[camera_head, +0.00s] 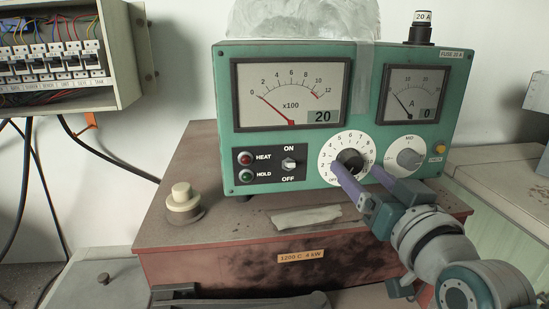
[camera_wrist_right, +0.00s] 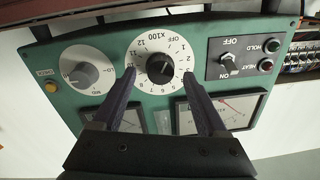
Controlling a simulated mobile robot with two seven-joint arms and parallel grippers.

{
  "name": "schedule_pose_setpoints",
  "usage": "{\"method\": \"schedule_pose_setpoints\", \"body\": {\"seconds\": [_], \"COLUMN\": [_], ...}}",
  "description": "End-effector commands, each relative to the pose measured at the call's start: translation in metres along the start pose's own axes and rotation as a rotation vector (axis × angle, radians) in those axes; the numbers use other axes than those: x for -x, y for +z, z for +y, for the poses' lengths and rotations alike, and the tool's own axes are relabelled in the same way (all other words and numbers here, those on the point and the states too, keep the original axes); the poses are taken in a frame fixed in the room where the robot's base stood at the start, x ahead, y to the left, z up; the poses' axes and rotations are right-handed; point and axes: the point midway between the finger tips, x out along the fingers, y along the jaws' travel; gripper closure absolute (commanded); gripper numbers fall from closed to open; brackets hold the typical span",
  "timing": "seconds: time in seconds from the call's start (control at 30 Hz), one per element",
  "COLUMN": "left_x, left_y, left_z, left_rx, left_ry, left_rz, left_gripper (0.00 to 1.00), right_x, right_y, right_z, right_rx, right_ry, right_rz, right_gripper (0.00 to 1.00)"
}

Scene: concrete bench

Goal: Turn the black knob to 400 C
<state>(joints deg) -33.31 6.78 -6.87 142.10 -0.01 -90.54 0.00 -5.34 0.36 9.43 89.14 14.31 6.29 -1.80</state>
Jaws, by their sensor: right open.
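The black knob (camera_head: 350,160) sits in the middle of a white numbered dial (camera_head: 328,150) on the green control box. It also shows in the right wrist view (camera_wrist_right: 160,68), where the dial appears upside down with OFF at the top. I cannot tell for sure which mark the knob points at. My right gripper (camera_head: 357,170) is open, and in its wrist view (camera_wrist_right: 158,80) the two purple fingers stand either side of the knob with gaps between. I cannot tell whether the tips reach the knob's depth. The temperature meter (camera_head: 291,95) has a display reading 20. My left gripper is not in view.
A grey knob (camera_head: 410,158) sits right of the dial, close to my right fingers. An ON/OFF switch (camera_head: 289,163) and HEAT and HOLD lamps are on its left. A round cream knob (camera_head: 183,197) stands on the red-brown furnace top (camera_head: 225,225).

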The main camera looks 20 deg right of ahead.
Motion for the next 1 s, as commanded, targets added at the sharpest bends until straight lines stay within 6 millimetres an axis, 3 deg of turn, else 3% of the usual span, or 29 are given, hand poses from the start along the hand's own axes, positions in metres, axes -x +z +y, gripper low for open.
{"method": "schedule_pose_setpoints", "body": {"seconds": [0.13,0.47,1.0], "left_x": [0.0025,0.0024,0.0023], "left_y": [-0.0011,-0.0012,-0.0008], "left_z": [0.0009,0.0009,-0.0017], "left_rx": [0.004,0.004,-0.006], "left_ry": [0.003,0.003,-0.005], "left_rz": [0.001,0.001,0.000], "left_gripper": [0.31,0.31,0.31], "right_x": [-0.0119,-0.0148,-0.0145], "right_y": [-0.0003,0.0004,0.0005], "right_z": [-0.0002,0.0000,-0.0001], "right_rx": [-0.001,-0.001,-0.001], "right_ry": [0.000,0.000,0.000], "right_rz": [-0.001,-0.001,-0.001], "right_gripper": [0.24,0.24,0.84]}}
